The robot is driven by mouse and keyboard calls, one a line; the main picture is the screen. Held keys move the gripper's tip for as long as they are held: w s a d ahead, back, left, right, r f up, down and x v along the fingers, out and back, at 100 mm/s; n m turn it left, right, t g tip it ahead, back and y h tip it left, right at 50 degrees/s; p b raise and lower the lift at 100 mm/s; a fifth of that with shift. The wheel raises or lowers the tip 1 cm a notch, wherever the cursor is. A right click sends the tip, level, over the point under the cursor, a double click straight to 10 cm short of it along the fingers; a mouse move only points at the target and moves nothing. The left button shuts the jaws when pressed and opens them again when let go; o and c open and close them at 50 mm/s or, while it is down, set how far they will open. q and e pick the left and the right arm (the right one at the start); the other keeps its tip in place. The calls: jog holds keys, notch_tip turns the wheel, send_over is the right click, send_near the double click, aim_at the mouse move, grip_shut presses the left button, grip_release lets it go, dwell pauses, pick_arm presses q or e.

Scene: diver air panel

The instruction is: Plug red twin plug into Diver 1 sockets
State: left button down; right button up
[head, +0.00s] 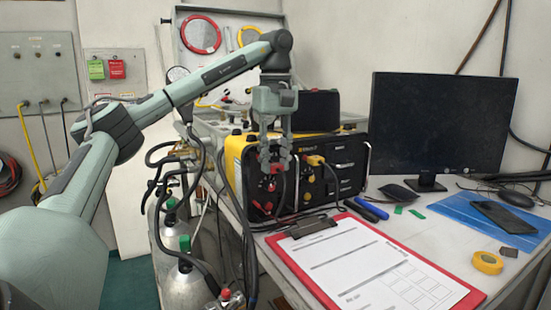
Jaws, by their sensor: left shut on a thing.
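The air panel (352,160) is a black box with a yellow left end, standing on the bench. My left gripper (275,163) points down in front of the left part of its face. It is shut on the red twin plug (274,169), of which only a little red shows between the fingers. The fingers cover the face there, so I cannot see the Diver 1 sockets or tell whether the plug touches them. A yellow plug (315,160) sits in the panel face to the right. My right gripper is not in view.
A red clipboard (466,300) lies in front of the panel, with blue markers (370,208) beside it. Dark hoses (222,170) hang at the bench's left edge, above gas cylinders (178,285).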

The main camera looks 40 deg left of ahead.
pick_arm(q)
jog(key=shift+a, duration=0.1)
jog(key=c, duration=1.1)
grip_release()
jog(key=shift+r, duration=0.1)
notch_tip(320, 180, up, 12)
jog(key=shift+f, duration=0.1)
